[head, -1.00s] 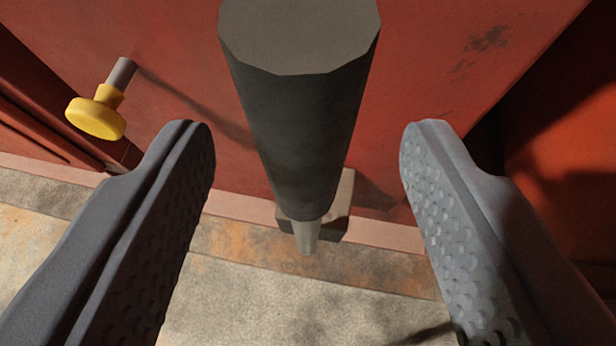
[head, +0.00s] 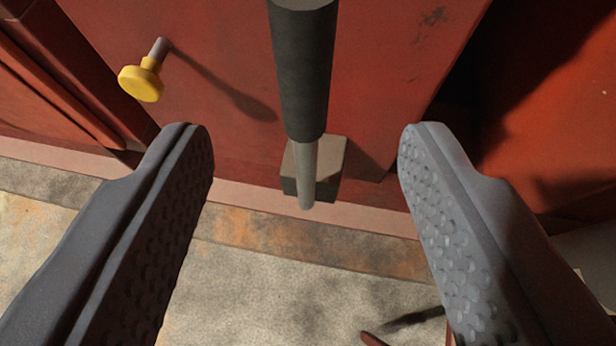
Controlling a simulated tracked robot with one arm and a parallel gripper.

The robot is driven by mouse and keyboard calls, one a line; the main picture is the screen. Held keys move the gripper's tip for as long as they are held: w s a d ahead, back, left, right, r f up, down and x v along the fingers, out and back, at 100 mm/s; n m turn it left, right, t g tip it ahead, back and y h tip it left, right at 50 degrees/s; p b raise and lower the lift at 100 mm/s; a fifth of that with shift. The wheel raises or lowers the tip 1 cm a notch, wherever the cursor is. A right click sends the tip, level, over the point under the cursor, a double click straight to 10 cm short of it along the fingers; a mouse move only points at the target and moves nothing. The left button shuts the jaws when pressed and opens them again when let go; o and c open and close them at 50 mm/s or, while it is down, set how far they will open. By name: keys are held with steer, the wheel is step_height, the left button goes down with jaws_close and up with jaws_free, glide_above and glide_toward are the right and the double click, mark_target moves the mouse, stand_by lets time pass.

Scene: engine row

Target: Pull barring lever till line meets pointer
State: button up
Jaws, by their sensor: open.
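The barring lever has a dark grip (head: 304,75) at the upper middle, with a thinner grey shaft (head: 306,170) below it. The shaft's lower end shows in front of a grey block (head: 329,165) on the red engine side. My gripper (head: 306,140) is open, with one finger on each side of the lever. Both fingers are clear of the lever, and nothing is between them in contact. The line and the pointer do not show in this view.
A yellow knob (head: 141,84) on a short stem sticks out from the red panel (head: 220,60) at the left. Stained concrete floor (head: 290,290) lies below. A dark gap opens at the right between red housings. A thin red piece (head: 374,339) shows at the bottom edge.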

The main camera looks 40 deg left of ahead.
steer(key=d+r+m+t+h+b, duration=0.1)
steer(key=d+r, duration=0.5)
steer(key=r, duration=0.2)
steer(key=d+r+m+t+h+b, duration=0.1)
steer(key=d+r+m+h, duration=0.1)
steer(key=d+r, duration=0.4)
steer(key=d+r+m+t+h+b, duration=0.1)
steer(key=d+r+h+b, duration=0.1)
steer(key=d+r, duration=0.4)
step_height(320, 180, up, 6)
steer(key=shift+d+f+t, duration=0.15)
steer(key=shift+f+t, duration=0.05)
steer(key=shift+t, duration=0.2)
steer(key=s+d+r, duration=0.2)
steer(key=r, duration=0.1)
steer(key=s+d+r+m+h+b, duration=0.1)
steer(key=s+r, duration=0.2)
steer(key=r, duration=0.1)
steer(key=s+d+r+m+t+b, duration=0.1)
steer(key=s+d+r, duration=0.1)
steer(key=s+r, duration=0.1)
steer(key=shift+s+d+r+h, duration=0.25)
steer(key=shift+d+r+h, duration=0.15)
steer(key=shift+r, duration=0.15)
steer(key=c, duration=0.3)
steer(key=s+r+m+b, duration=0.1)
steer(key=s+r, duration=0.6)
steer(key=s, duration=0.3)
steer(key=shift+d+r+t, duration=0.15)
steer(key=shift+t, duration=0.15)
